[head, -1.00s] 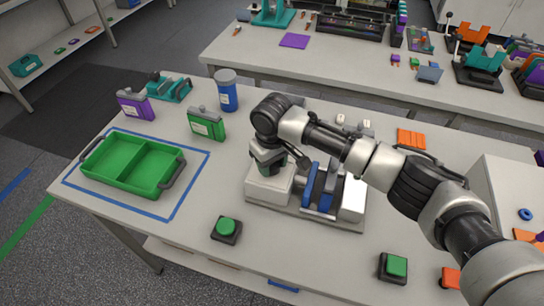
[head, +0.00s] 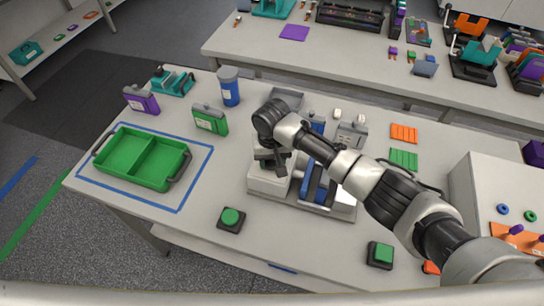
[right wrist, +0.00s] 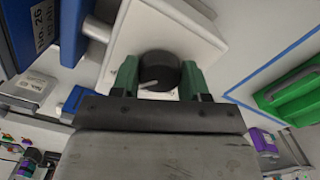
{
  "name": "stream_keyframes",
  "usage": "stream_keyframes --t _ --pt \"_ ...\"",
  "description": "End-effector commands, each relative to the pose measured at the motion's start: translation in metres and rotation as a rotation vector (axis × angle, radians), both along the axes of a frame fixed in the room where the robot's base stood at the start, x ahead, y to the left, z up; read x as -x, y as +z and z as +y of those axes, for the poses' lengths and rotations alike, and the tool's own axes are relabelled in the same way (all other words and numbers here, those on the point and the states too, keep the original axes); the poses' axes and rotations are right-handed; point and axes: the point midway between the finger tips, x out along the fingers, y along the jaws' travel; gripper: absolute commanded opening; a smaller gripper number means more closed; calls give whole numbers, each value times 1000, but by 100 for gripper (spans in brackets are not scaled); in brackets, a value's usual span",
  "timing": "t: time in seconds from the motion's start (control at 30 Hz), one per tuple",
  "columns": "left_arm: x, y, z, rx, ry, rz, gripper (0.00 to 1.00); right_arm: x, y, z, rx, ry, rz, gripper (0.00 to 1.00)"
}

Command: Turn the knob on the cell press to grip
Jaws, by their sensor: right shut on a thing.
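The cell press (head: 335,208) stands on the table in the middle of the head view, with a white block at its left end and blue plates in its middle. Its round black knob (right wrist: 159,68) shows in the right wrist view on top of the white block; a light pointer line on it points to the lower left of that picture. My right gripper (head: 272,168) points down over the white block. In the right wrist view its green fingers (right wrist: 158,78) are shut on the knob, one on each side. Labels by the knob are mostly hidden. My left gripper is out of view.
A green tray (head: 125,172) lies inside a blue taped outline at left. Purple (head: 141,99), green (head: 210,119) and blue (head: 229,86) containers stand behind. Green buttons (head: 230,217) (head: 381,254) sit at the front. A white cabinet (head: 487,190) is at right.

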Motion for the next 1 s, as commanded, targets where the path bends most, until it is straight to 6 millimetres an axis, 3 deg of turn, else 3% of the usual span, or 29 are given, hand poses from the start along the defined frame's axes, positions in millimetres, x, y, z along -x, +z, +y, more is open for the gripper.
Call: stream_keyframes --t 0.3,0.33,0.5,0.8,1.0 --pt "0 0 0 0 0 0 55 -1 0 0 0 -1 -3 21" --pt "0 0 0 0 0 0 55 -1 0 0 0 -1 -3 46" --pt "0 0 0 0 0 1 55 -1 0 0 0 0 -3 70" --pt "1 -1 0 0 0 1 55 -1 2 0 -1 0 -2 70" --pt "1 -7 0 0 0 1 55 -1 29 0 -3 2 -6 70"
